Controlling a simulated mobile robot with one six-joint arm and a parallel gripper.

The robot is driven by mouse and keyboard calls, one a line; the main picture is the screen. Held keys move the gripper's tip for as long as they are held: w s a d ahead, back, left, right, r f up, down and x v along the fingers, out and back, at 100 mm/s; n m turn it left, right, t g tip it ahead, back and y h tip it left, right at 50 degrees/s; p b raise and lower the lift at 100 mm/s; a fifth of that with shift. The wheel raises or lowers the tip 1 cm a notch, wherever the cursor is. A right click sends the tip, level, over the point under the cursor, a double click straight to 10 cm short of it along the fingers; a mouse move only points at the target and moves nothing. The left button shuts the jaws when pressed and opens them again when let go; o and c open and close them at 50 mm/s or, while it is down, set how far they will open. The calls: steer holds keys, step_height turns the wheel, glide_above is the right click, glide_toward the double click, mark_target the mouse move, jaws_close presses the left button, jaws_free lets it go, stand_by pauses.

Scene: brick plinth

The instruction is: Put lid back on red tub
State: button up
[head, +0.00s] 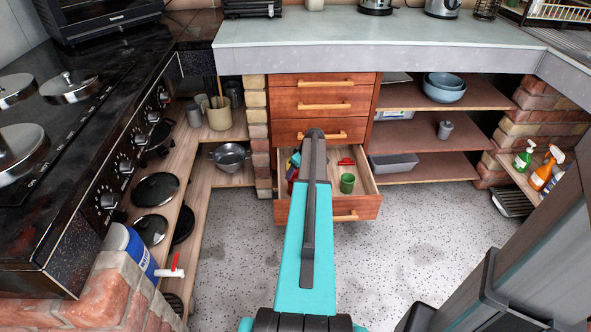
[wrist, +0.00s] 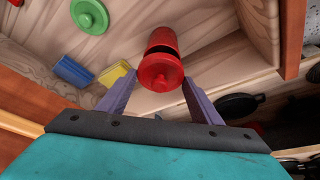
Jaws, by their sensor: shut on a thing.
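In the wrist view my gripper (wrist: 159,78) has its two purple fingers shut on a round red lid (wrist: 160,73) with a small knob. The red tub (wrist: 162,38) is just beyond the lid, in the open drawer (head: 371,205). A dark gap shows between the lid and the tub's mouth, so the lid looks apart from it on at least one side; the lid hides part of the rim. In the head view my arm covers the gripper and the lid, and only a red patch, probably the tub, shows at its left.
Beside the tub in the drawer are a blue block-like thing (wrist: 73,71) and a yellow one (wrist: 117,77). A green round tub (head: 347,183) stands to the right in the head view, with a small red thing (head: 346,161) behind it. Drawer walls are close around.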

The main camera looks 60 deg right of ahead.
steer(key=shift+f+b, duration=0.35)
steer(key=shift+f, duration=0.7)
steer(key=shift+f, duration=0.2)
stand_by(1.8)
steer(key=o, duration=1.6)
steer(key=shift+r, duration=0.15)
steer(key=shift+r+p, duration=1.5)
steer(key=shift+r, duration=1.9)
steer(key=shift+c, duration=0.6)
jaws_close()
